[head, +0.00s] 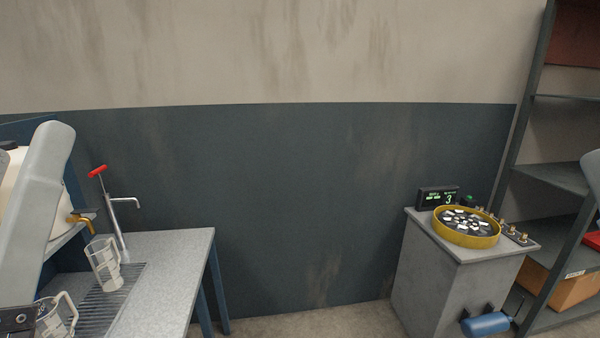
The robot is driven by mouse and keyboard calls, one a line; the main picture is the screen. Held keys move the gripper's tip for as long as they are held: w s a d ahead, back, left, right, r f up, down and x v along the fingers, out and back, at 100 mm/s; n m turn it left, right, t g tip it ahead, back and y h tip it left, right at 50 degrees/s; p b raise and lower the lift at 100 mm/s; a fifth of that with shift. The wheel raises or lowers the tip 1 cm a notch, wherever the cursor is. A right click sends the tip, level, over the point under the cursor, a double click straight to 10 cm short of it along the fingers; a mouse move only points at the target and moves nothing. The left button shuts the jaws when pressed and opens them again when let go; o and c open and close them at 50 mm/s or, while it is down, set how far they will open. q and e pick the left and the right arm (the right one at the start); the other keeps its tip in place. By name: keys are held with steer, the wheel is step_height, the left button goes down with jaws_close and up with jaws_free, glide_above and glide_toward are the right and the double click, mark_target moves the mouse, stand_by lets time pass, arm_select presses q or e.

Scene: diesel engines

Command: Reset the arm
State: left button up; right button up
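My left arm (38,205) comes in at the left edge of the head view, a pale grey link slanting down. Its gripper is not clearly visible; a dark part (18,320) shows at the bottom left corner beside a clear jug. A small piece of my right arm (592,175) shows at the right edge. The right gripper is out of view.
A grey table (185,270) at left holds a clear jug (103,262), another jug (56,316) and a red-handled pump (115,215). A grey cabinet (430,275) at right bears a round yellow tray (467,240) and display (437,198). Shelves (555,178) stand far right. Floor between is clear.

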arm_select(q)
step_height(320, 180, up, 27)
steer(key=d+m+h+p, duration=0.2)
steer(key=m+h+p, duration=0.3)
steer(key=p, duration=2.2)
steer(key=shift+d+r+m, duration=0.15)
steer(key=shift+d+m, duration=0.15)
steer(key=shift+m, duration=0.3)
